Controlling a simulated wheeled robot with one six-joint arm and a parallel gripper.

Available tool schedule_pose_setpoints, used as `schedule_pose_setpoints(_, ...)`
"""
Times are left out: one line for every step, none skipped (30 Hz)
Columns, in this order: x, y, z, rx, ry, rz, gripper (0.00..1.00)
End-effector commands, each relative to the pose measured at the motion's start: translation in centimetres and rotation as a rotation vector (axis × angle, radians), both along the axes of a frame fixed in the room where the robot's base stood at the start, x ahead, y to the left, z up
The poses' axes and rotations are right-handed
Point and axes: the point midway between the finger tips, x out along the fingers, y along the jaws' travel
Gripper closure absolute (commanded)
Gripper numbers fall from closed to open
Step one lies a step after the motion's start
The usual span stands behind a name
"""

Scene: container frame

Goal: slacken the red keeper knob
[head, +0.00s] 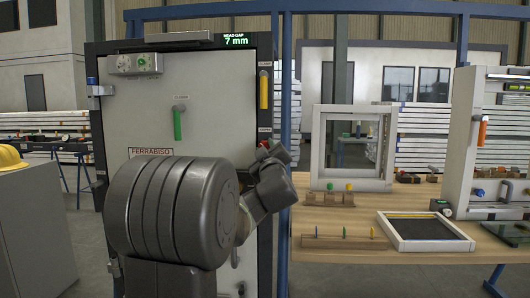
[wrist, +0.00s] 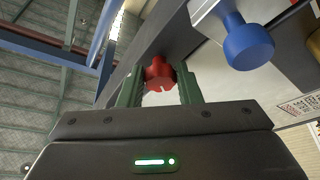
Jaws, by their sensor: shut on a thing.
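The red keeper knob (wrist: 158,72) shows in the wrist view between the two green fingers of my gripper (wrist: 160,90). The fingers are shut on it. In the head view only a small red part of the knob (head: 264,144) shows, at the right edge of the grey door panel (head: 215,110), beside my arm. My arm hides most of the knob and the fingers in that view.
A blue knob (wrist: 248,42) on a pale block is close to the right of my gripper in the wrist view. A wooden bench (head: 340,218) with frames stands at right.

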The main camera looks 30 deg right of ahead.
Motion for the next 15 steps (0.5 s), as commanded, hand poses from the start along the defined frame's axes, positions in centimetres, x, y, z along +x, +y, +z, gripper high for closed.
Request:
schedule_pose_setpoints(-0.07,-0.14,0.17,-0.038,0.026,-0.002,0.92)
schedule_pose_setpoints(-0.09,-0.16,0.22,-0.062,0.041,-0.001,0.92)
schedule_pose_setpoints(-0.11,-0.20,0.27,-0.094,0.061,-0.003,0.92)
schedule_pose_setpoints(-0.11,-0.21,0.30,-0.118,0.076,-0.002,0.92)
schedule_pose_setpoints(-0.11,-0.22,0.34,-0.142,0.091,-0.002,0.92)
schedule_pose_setpoints(-0.11,-0.23,0.39,-0.174,0.111,-0.002,0.92)
schedule_pose_setpoints(-0.12,-0.25,0.43,-0.199,0.126,-0.002,0.92)
schedule_pose_setpoints(-0.14,-0.26,0.46,-0.224,0.141,-0.002,0.92)
schedule_pose_setpoints(-0.14,-0.28,0.52,-0.255,0.161,-0.001,0.92)
schedule_pose_setpoints(-0.14,-0.28,0.56,-0.280,0.175,-0.002,0.92)
schedule_pose_setpoints(-0.13,-0.27,0.59,-0.305,0.190,0.000,0.92)
schedule_pose_setpoints(-0.13,-0.28,0.63,-0.337,0.209,0.000,0.92)
schedule_pose_setpoints(-0.15,-0.32,0.65,-0.360,0.225,-0.001,0.92)
schedule_pose_setpoints(-0.16,-0.33,0.67,-0.384,0.239,-0.001,0.92)
schedule_pose_setpoints(-0.17,-0.33,0.69,-0.415,0.259,-0.001,0.92)
